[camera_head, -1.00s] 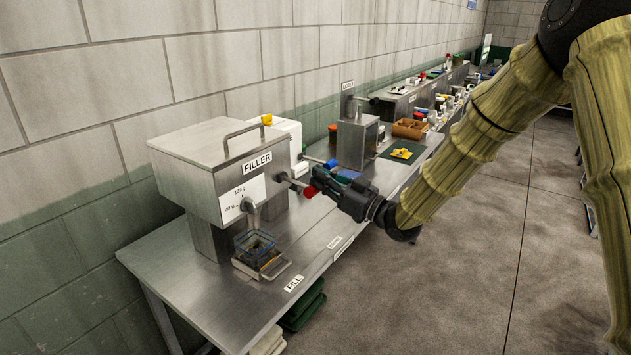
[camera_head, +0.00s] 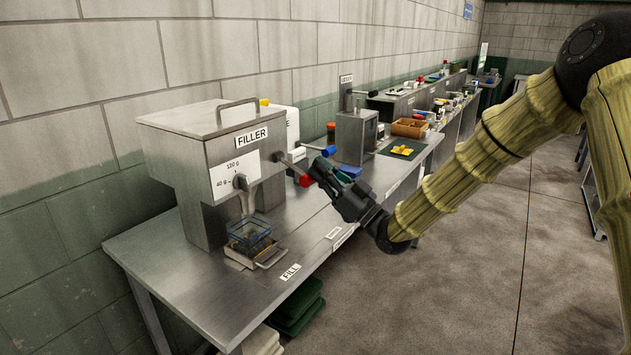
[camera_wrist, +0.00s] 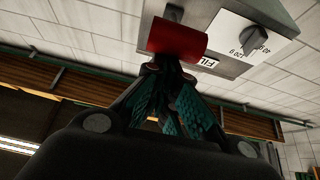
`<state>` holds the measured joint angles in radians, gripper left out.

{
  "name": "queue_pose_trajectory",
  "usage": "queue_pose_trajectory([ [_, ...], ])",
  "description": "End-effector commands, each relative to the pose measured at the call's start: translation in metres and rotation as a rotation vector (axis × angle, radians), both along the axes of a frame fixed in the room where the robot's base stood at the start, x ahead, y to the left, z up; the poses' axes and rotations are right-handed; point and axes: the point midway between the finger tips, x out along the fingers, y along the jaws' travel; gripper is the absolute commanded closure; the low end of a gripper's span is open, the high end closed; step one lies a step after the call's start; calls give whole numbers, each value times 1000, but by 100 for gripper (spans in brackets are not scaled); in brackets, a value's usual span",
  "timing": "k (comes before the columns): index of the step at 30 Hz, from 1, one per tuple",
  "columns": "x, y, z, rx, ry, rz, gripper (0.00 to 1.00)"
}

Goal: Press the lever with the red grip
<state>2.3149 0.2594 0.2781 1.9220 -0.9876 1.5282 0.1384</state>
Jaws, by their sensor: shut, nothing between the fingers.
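The steel filler machine (camera_head: 180,165) carries a FILLER label and stands on the near end of the bench. A short lever sticks out from its right side and ends in a red grip (camera_head: 306,181). My gripper (camera_head: 315,168) is shut and empty, with its fingertips right at the red grip, which they partly hide in the head view. In the wrist view the red grip (camera_wrist: 177,40) lies just beyond the closed fingertips (camera_wrist: 167,62). They look to be touching or nearly so; I cannot tell which. The fingers are not around the grip.
A blue-tipped lever (camera_head: 328,151) is close behind my gripper. A steel box machine (camera_head: 352,135) and a wooden tray (camera_head: 409,127) stand farther along the bench. The aisle floor at right is clear.

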Motion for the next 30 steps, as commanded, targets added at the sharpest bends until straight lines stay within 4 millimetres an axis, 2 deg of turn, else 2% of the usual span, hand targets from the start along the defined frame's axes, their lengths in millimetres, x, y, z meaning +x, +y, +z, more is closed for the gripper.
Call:
queue_pose_trajectory([
  [1, 0, 0, -12, 17, -12, 0, 100],
  [9, 1, 2, -24, 108, -79, 0, 100],
  [30, 4, 6, -37, 118, -86, 1, 100],
])
